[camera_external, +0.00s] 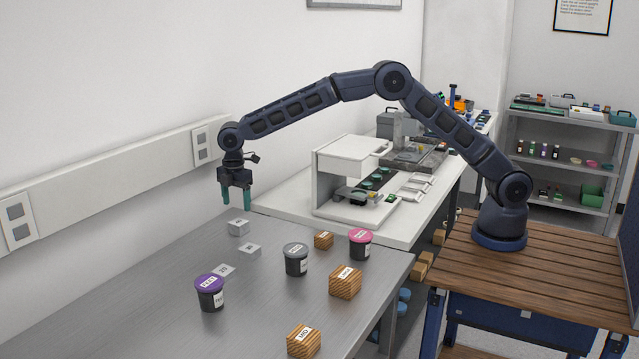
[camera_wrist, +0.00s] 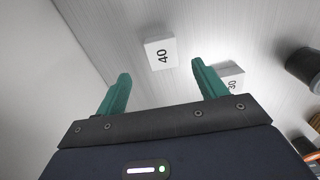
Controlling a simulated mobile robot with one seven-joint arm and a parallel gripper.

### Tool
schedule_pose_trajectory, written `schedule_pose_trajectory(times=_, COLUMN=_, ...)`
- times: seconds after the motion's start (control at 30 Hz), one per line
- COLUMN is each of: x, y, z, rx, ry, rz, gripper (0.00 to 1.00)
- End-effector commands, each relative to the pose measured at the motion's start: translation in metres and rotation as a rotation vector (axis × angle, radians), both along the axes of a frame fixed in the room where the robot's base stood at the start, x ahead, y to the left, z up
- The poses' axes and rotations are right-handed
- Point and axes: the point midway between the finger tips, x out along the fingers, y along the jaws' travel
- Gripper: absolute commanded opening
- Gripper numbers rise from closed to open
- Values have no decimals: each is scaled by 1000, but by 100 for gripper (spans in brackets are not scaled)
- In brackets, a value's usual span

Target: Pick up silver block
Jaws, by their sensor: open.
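Several small silver blocks lie on the grey metal table. One silver block (camera_external: 238,227) is at the far left, a second silver block (camera_external: 250,250) is just nearer, and a third silver block (camera_external: 223,271) is nearer still. My gripper (camera_external: 236,203) is open and empty, pointing down above the far block and apart from it. In the wrist view, a block marked 40 (camera_wrist: 152,55) shows between and beyond the fingertips of my gripper (camera_wrist: 161,72). A block marked 30 (camera_wrist: 236,73) is partly hidden by the right finger.
Purple-lidded (camera_external: 210,292), grey-lidded (camera_external: 296,260) and pink-lidded (camera_external: 360,243) dark cups stand on the metal table (camera_external: 150,310). Several wooden cubes, including one large wooden cube (camera_external: 345,284), are to the right. The wall with a pale rail (camera_external: 110,170) runs close along the left.

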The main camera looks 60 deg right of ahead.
Motion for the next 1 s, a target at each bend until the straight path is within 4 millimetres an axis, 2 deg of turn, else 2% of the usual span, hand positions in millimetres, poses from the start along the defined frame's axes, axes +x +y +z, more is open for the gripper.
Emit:
schedule_pose_trajectory(times=0.1, x=-1, y=0, z=-18, rx=-1, ry=2, rz=0, gripper=71)
schedule_pose_trajectory(times=0.37, x=-1, y=0, z=-35, rx=-1, ry=1, rz=0, gripper=71)
schedule_pose_trajectory(times=0.7, x=-4, y=2, z=-76, rx=-1, ry=2, rz=-1, gripper=71)
schedule_pose_trajectory(times=0.97, x=-4, y=2, z=-79, rx=0, ry=0, rz=-1, gripper=71)
schedule_pose_trajectory(times=1.0, x=-4, y=2, z=-79, rx=0, ry=0, rz=-1, gripper=63)
